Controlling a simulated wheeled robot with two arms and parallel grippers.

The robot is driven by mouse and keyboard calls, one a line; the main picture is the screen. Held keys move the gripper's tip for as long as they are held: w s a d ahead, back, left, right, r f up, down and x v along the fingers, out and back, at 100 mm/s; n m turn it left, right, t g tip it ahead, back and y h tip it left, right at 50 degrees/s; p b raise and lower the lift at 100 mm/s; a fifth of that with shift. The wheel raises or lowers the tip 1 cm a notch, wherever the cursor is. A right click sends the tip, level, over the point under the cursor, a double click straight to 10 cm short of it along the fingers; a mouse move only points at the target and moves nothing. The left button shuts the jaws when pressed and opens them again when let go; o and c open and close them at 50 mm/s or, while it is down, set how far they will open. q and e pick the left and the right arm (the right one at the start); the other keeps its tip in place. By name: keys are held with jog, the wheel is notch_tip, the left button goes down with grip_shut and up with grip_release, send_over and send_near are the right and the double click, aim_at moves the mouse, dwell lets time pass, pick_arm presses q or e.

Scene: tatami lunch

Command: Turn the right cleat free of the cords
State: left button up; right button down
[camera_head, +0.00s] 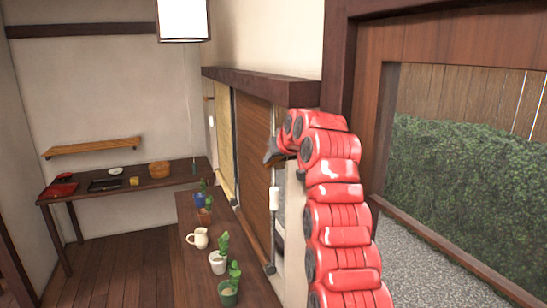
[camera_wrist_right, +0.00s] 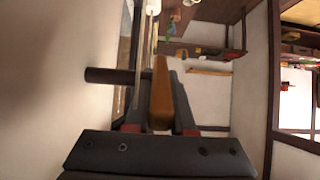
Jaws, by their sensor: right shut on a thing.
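My right gripper (camera_wrist_right: 160,108) is shut on a tan wooden piece, which looks like the right cleat (camera_wrist_right: 161,85), with one dark finger on each side of it. Pale cords (camera_wrist_right: 147,45) run close beside the cleat on its left in the wrist view. I cannot tell whether they touch it. In the head view my right gripper (camera_head: 272,156) is at the wall by the brown blind (camera_head: 254,150), partly behind my red arm; the cleat cannot be made out there. My left gripper is not in view.
A dark bar (camera_wrist_right: 112,76) sticks out near the cords. A white cord pull (camera_head: 274,198) hangs below the gripper. A narrow table (camera_head: 205,270) along the wall bears potted cacti (camera_head: 218,262) and a white jug (camera_head: 198,238). A window frame (camera_head: 372,130) stands right of my arm.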

aim_at(281, 158)
jog(key=shift+f, duration=0.2)
jog(key=c, duration=0.8)
grip_release()
jog(key=shift+o, duration=0.2)
jog(key=shift+r, duration=0.1)
jog(key=b+v, duration=0.3)
jog(key=v, duration=0.2)
jog(key=shift+s+d+r, duration=0.1)
jog(key=shift+s, duration=0.15)
jog(key=p+v, duration=0.3)
jog(key=v, duration=0.8)
jog(key=shift+s+r, duration=0.25)
jog(key=shift+r, duration=0.1)
